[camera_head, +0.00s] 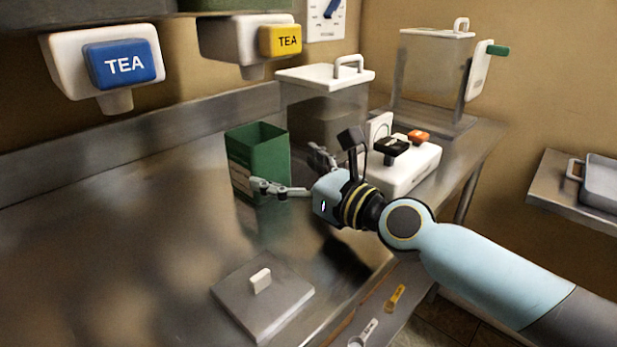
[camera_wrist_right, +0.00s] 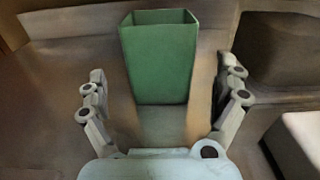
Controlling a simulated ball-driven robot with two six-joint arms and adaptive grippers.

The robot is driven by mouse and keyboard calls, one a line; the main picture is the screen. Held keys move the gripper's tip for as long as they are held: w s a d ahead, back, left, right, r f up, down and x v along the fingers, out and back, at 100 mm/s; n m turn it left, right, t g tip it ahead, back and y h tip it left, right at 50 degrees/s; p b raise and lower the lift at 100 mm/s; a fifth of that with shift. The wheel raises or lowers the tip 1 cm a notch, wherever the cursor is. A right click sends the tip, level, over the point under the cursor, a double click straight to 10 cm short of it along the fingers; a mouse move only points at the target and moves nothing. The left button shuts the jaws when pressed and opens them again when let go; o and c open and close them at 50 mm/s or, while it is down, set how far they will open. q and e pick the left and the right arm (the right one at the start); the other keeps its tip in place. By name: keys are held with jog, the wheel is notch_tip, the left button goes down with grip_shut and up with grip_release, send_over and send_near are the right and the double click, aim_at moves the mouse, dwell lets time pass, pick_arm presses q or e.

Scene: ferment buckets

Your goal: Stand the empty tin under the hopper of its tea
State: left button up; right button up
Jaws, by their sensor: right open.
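The green tin (camera_head: 262,160) stands upright and open-topped on the steel counter in the head view, with a pale label on its left side. Two hoppers marked TEA hang above the counter's back: one with a blue plate (camera_head: 124,63), one with a yellow plate (camera_head: 281,41). My right gripper (camera_head: 291,171) is open at the tin's right side, one finger reaching past its near face. In the right wrist view the tin (camera_wrist_right: 160,62) stands upright between the spread fingers, with gaps on both sides. The tin's floor is hidden. My left gripper is not in view.
A clear lidded bin (camera_head: 325,100) stands behind the tin. A white device (camera_head: 407,170) with black and orange parts sits to the right. A grey lid (camera_head: 262,297) lies near the front edge. The counter's left side is clear.

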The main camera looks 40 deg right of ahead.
jog(key=s, duration=0.5)
jog(key=shift+s+d+b, duration=0.25)
jog(key=shift+d+b, duration=0.1)
